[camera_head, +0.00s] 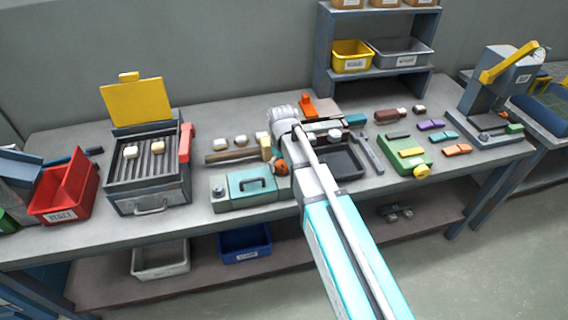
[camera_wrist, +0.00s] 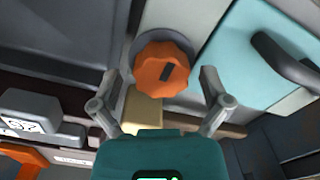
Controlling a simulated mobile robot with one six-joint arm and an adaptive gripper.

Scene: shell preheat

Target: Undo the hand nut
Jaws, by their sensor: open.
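The hand nut is an orange knob with a scalloped rim and a dark slot mark. In the wrist view the hand nut (camera_wrist: 162,70) sits on a grey round base, next to a teal block with a dark handle. In the head view the hand nut (camera_head: 281,167) shows at the right end of the teal-lidded fixture (camera_head: 250,186), partly behind my arm. My gripper (camera_wrist: 160,92) is open, with its two fingers apart on either side of the nut's lower part in the picture. In the head view my fingers are hidden behind my arm.
A hammer-like tool with a wooden handle (camera_head: 232,157) lies just behind the fixture. A grill box (camera_head: 150,170) with a raised yellow lid stands to the left. A dark tray (camera_head: 345,163) and a green block (camera_head: 404,152) are to the right. The bench's front strip is clear.

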